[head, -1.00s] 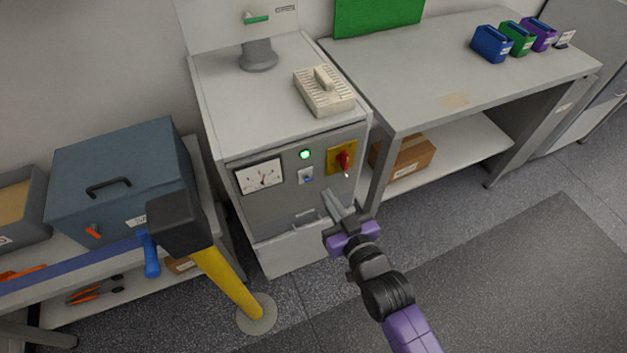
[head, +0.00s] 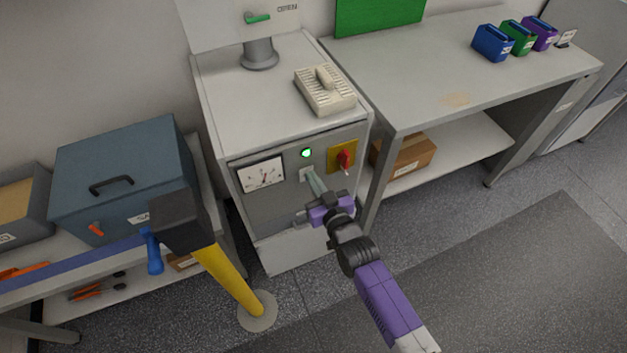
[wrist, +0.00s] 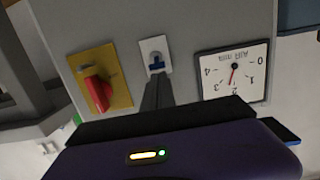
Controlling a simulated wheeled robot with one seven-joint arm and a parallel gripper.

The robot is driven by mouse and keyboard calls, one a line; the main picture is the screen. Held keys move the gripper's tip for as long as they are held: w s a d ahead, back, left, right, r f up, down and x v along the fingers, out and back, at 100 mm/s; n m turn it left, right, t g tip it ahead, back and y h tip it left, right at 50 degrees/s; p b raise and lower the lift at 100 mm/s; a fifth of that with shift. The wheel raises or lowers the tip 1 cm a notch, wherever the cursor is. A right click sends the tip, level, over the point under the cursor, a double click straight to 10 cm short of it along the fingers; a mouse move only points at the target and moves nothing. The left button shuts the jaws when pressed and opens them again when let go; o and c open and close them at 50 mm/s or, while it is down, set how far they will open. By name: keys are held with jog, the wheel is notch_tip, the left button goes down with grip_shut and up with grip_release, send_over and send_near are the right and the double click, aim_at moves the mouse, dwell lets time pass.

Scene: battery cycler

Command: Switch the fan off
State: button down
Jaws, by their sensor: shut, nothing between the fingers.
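The grey cabinet front (head: 262,207) carries a small switch on a white plate (head: 305,174), between a dial gauge and a red knob. In the wrist view, which shows the panel upside down, the switch (wrist: 156,62) has a blue lever on its white plate. A green lamp (head: 306,153) above the switch is lit. My gripper (head: 313,180) is shut and empty, its fingertips right at the switch. In the wrist view the gripper tips (wrist: 158,80) lie just beside the blue lever; I cannot tell whether they touch.
The air gauge (head: 261,174) is left of the switch, its red needle off zero. The red rotary knob (head: 344,160) on a yellow plate is close to the right. A yellow post (head: 230,283) stands left of my arm. Open floor (head: 480,290) lies right.

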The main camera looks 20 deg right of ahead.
jog(key=shift+f+b, duration=0.15)
jog(key=shift+b, duration=0.3)
jog(key=shift+f+b, duration=0.15)
jog(key=shift+b, duration=0.2)
jog(key=shift+s+b, duration=0.1)
jog(key=shift+b, duration=0.2)
jog(key=shift+t+b, duration=0.3)
jog(key=shift+b, duration=0.05)
